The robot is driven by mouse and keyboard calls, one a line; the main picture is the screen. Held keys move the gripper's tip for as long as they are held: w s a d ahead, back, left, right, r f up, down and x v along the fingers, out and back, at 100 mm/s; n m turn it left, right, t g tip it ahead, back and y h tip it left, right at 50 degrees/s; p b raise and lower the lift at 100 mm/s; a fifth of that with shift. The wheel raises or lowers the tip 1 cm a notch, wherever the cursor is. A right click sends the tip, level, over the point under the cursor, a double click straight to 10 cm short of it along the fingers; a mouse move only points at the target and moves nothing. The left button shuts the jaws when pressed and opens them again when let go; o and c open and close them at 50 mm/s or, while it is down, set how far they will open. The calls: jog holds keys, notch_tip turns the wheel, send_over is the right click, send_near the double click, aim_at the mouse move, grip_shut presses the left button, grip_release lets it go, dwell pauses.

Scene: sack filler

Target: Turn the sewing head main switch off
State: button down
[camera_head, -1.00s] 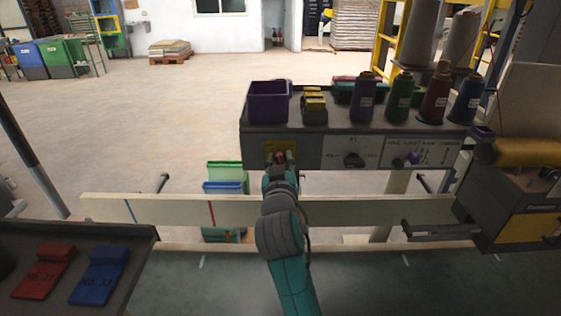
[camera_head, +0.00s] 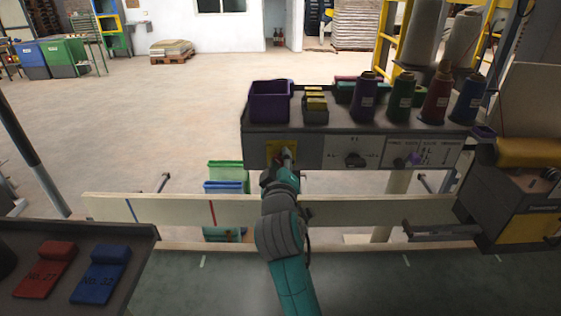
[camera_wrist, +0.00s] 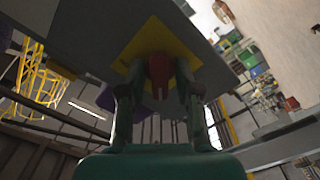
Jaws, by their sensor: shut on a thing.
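The main switch is a red handle (camera_wrist: 159,72) on a yellow plate (camera_wrist: 135,55) in the wrist view. The yellow plate also shows in the head view (camera_head: 274,148), at the left end of the grey control box (camera_head: 257,158). My gripper (camera_wrist: 160,98) has one finger on each side of the red handle and is shut on it. In the head view my gripper (camera_head: 285,158) reaches up to the plate and covers most of the handle. The exact angle of the handle is hard to tell.
A purple bin (camera_head: 269,103) and several thread cones, including a green one (camera_head: 402,98), stand on top. A pale beam (camera_head: 357,212) runs below.

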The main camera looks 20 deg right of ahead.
dwell(0.4)
jog(key=c, duration=1.1)
grip_release()
jog(key=shift+s, duration=0.1)
jog(key=v, duration=1.1)
jog(key=shift+s+a, duration=0.15)
jog(key=shift+s, duration=0.2)
